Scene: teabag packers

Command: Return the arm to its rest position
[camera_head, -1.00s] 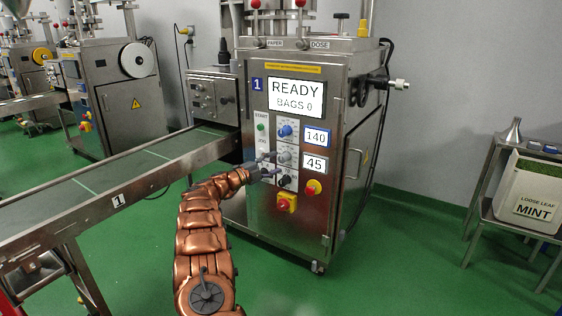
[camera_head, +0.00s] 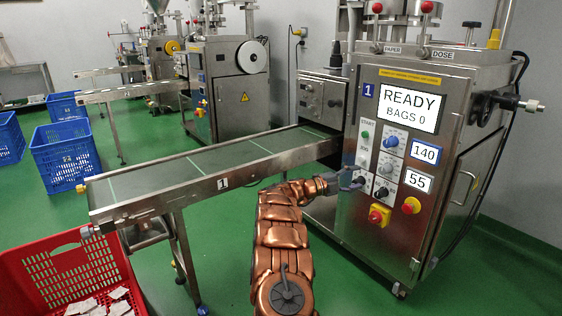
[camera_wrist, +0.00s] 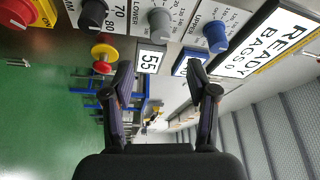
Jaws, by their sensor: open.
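My copper-coloured arm (camera_head: 283,235) reaches up from the bottom of the head view. My gripper (camera_head: 352,181) is beside the left part of machine 1's control panel, below the green start button. In the wrist view, my gripper's two dark fingers (camera_wrist: 160,85) are spread apart with nothing between them. The panel's blue knob (camera_wrist: 215,36), grey knob (camera_wrist: 160,24) and black knob (camera_wrist: 93,13) lie beyond the fingertips, apart from them. The screen (camera_head: 408,108) reads READY, BAGS 0. The small displays read 140 (camera_head: 426,152) and 55 (camera_head: 418,181).
A conveyor (camera_head: 215,168) marked 1 runs left from the machine, close to my arm. A red crate (camera_head: 60,270) with white packets stands at its front end. Blue crates (camera_head: 68,155) and other machines are behind. Green floor (camera_head: 345,280) is open right of my arm.

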